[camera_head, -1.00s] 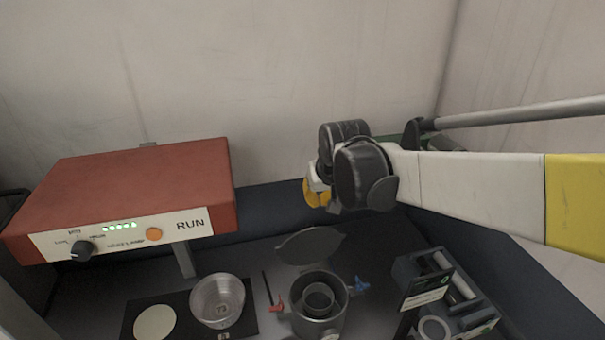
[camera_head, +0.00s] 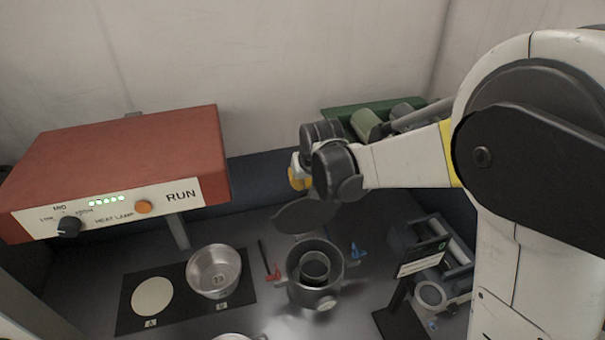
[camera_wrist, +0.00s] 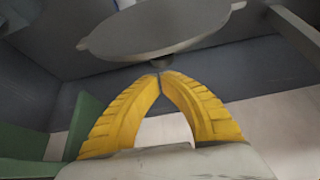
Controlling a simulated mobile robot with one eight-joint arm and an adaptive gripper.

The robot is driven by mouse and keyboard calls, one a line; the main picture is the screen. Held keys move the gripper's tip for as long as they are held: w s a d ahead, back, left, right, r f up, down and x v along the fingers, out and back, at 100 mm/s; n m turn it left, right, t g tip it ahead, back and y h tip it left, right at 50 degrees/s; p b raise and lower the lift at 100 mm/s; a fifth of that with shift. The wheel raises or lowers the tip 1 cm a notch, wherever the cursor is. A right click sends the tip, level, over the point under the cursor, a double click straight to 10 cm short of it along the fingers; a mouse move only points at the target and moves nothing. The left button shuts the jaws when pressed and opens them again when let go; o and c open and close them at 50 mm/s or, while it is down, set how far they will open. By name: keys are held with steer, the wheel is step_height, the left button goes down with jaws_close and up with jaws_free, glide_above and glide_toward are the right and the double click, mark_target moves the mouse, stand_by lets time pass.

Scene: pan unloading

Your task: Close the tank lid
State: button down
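The metal tank (camera_head: 331,291) stands open on the bench, with a smaller cylinder visible inside it. Its grey round lid (camera_head: 303,217) is raised at the tank's back edge, tilted open. My gripper (camera_head: 298,178) is above and behind the lid in the head view, its yellow fingers partly hidden by my wrist. In the wrist view, the yellow fingertips (camera_wrist: 160,76) meet with nothing seen between them. The lid (camera_wrist: 150,28) fills the upper middle of that view, just beyond the fingertips; whether they touch it I cannot tell.
A red heat-lamp box (camera_head: 115,165) stands at left above a black mat (camera_head: 188,318) with a metal pan (camera_head: 214,272) and a pale disc (camera_head: 152,297). A red clip (camera_head: 273,272) and a blue clip (camera_head: 357,250) flank the tank. A sign (camera_head: 422,262) and grey rack stand at right.

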steer(key=shift+s+f, duration=0.15)
steer(key=shift+s, duration=0.15)
steer(key=shift+s+d, duration=0.1)
steer(key=shift+s, duration=0.05)
